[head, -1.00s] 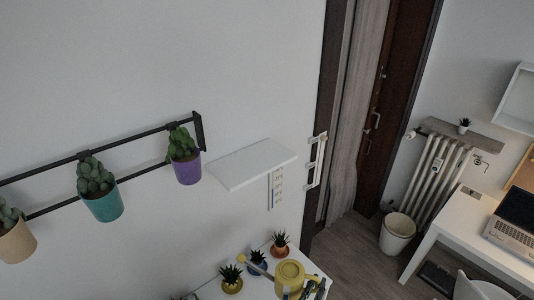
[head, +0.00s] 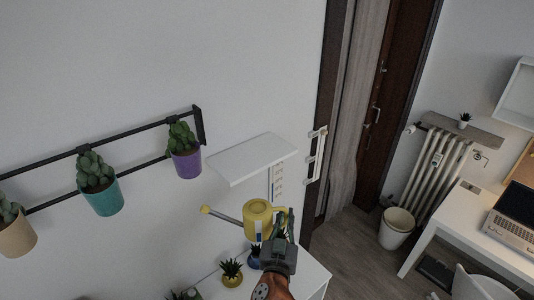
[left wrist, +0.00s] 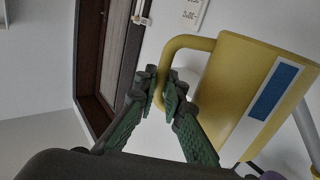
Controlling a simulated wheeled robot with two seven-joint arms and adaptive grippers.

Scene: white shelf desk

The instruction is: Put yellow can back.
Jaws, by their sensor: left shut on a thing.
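The yellow watering can (head: 257,220) is in the air above the white desk, in front of the wall and below the small white wall shelf (head: 250,160). Its long spout points left. My left gripper (head: 284,226) is at the can's right side. In the left wrist view the two green fingers (left wrist: 160,92) are shut on the can's yellow handle, and the can body (left wrist: 240,95) with a blue patch fills the right side. The wall shelf's top is bare. My right gripper is not in view.
Potted succulents stand on the white desk top (head: 312,275), among them a yellow pot (head: 232,280); others are partly hidden behind the can and gripper. A rail at left holds the purple pot (head: 186,165) and the teal pot (head: 103,200).

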